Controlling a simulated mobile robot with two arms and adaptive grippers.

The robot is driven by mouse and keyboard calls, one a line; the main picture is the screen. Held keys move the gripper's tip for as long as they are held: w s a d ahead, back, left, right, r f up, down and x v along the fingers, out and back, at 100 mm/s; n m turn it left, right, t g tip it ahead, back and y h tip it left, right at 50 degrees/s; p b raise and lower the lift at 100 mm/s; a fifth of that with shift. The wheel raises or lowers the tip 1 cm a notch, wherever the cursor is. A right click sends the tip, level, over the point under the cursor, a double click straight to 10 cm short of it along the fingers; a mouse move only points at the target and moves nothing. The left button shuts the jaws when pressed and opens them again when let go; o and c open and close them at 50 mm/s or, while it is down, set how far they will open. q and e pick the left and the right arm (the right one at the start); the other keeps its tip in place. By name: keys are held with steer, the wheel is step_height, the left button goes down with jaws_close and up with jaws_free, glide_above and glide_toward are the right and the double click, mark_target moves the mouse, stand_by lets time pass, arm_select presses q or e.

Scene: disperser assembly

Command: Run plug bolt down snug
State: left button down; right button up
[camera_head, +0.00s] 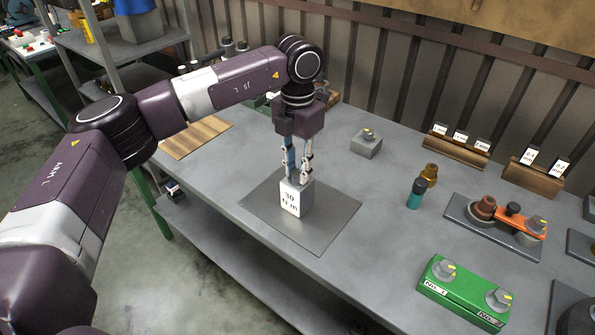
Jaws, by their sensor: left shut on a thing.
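My left gripper (298,178) points straight down over a dark grey mat (335,223) on the bench. Its fingers are shut on the top of a pale block (295,199) labelled "30 N m". The block looks upright on or just above the mat; I cannot tell whether it touches. A bolt with a yellow mark (368,133) stands on a small grey block behind the mat. Similar bolts sit on a green block (464,292) labelled No_1 and No_2 at front right. I cannot tell which one is the plug bolt. My right gripper is not in view.
A teal-and-black piece (416,193) and a brass piece (430,174) stand right of the mat. An orange arm-like part (512,219) lies on a dark plate. Wooden label stands (456,150) line the back. Bench between mat and green block is clear.

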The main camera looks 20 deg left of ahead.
mark_target(298, 172)
arm_select(q)
steer(key=shift+m, duration=0.6)
steer(key=c, duration=1.7)
jaws_free()
steer(key=shift+r, duration=0.2)
step_height(298, 172, up, 12)
steer(key=shift+f, duration=0.15)
